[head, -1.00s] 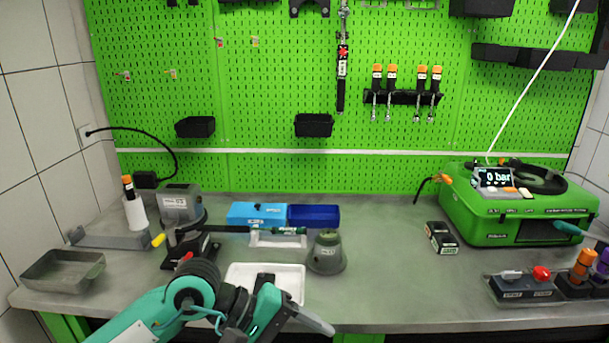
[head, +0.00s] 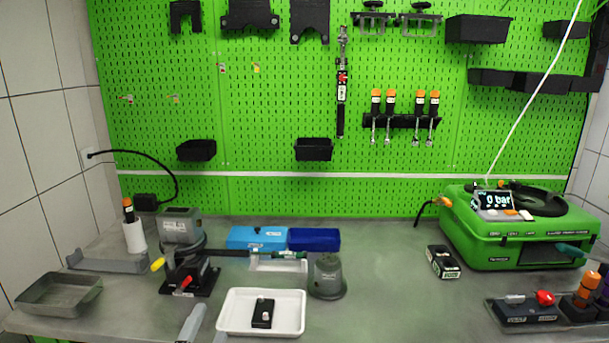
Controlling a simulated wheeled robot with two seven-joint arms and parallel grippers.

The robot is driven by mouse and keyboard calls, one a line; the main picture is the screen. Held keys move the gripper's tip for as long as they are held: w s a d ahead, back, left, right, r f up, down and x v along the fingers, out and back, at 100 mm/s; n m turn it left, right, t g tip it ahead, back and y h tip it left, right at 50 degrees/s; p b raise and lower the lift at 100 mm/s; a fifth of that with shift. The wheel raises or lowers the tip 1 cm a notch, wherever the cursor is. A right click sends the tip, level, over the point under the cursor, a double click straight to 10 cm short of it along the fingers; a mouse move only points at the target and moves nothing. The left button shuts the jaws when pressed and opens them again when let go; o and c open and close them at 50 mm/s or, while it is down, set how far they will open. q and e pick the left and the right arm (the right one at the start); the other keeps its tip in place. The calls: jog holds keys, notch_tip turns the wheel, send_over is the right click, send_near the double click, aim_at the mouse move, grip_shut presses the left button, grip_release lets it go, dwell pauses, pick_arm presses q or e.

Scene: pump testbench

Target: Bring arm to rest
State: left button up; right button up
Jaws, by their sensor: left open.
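The rest of the left arm is out of the picture. My right gripper is not in view. The white tray lies on the grey bench (head: 390,285) and holds a small black block with a pale knob (head: 262,313).
A vise (head: 182,270) and a grey tray (head: 60,295) stand left. A grey-green bell-shaped part (head: 327,277) stands right of the white tray. The green pump unit (head: 520,230) and a switch box (head: 525,310) are right. The middle-right bench is mostly clear.

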pick_arm(q)
jog(key=s+a+f+n+g+y, duration=0.25)
jog(key=s+f+n+g, duration=0.25)
jog(key=f, duration=0.4)
jog(key=s+a+f+n+g+y, duration=0.1)
jog(key=s+a+f+n+g, duration=0.3)
jog(key=f, duration=0.5)
jog(key=s+f+n+g+h, duration=0.1)
jog(key=s+f+n+g, duration=0.55)
jog(key=s, duration=0.85)
notch_tip(320, 180, down, 31)
jog(key=m+g+p, duration=0.2)
jog(key=s+a+f+g+p, duration=0.1)
jog(key=s+a+f, duration=0.2)
jog(key=s+f, duration=1.5)
jog(key=shift+s+f, duration=0.3)
jog(key=shift+s, duration=0.2)
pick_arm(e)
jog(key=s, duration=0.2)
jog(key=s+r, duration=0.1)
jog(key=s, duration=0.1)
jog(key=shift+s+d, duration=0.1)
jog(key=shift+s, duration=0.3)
